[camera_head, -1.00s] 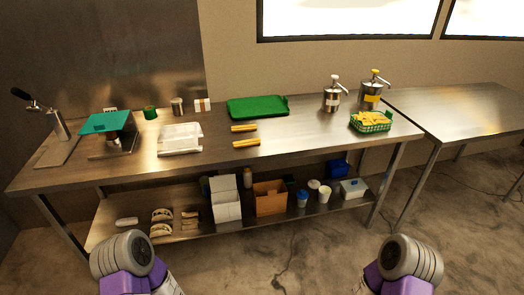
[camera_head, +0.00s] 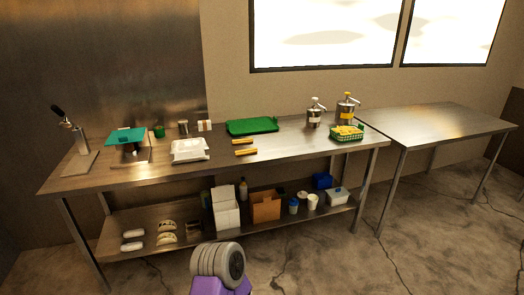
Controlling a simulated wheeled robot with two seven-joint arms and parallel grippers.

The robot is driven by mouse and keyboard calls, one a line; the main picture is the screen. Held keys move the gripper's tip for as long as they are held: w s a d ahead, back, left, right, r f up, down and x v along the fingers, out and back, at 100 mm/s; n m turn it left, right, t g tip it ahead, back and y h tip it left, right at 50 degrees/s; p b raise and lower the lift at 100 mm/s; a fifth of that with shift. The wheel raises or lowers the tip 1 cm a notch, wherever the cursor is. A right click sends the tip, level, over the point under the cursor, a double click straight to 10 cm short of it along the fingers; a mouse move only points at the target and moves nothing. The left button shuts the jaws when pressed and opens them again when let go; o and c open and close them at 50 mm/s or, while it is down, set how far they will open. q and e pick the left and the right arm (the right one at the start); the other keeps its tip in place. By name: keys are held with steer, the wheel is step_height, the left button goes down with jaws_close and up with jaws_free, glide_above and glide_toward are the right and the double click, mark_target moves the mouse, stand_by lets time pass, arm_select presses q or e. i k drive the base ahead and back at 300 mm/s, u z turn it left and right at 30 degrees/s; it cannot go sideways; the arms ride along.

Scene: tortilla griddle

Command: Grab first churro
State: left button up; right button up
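Two golden-brown stick-shaped churros lie on the steel table (camera_head: 290,146), near its middle. One churro (camera_head: 243,141) lies farther back, and the other churro (camera_head: 246,152) lies just in front of it, apart from it. Both lie roughly sideways in the picture. A purple and grey part of one of my arms shows at the bottom middle, well below the tabletop. Neither of my grippers is in view, so whether they are open or shut is hidden.
A green tray (camera_head: 252,126) lies behind the churros. A white container (camera_head: 190,151) sits to their left. Two pump dispensers (camera_head: 314,114) (camera_head: 346,110) and a green basket of yellow food (camera_head: 347,134) stand to the right. The lower shelf (camera_head: 130,224) holds boxes and cups. A bare side table (camera_head: 440,120) stands at right.

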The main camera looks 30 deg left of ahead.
mark_target(250, 151)
steer(key=u, duration=0.15)
steer(key=i, duration=2.05)
steer(key=u, duration=0.85)
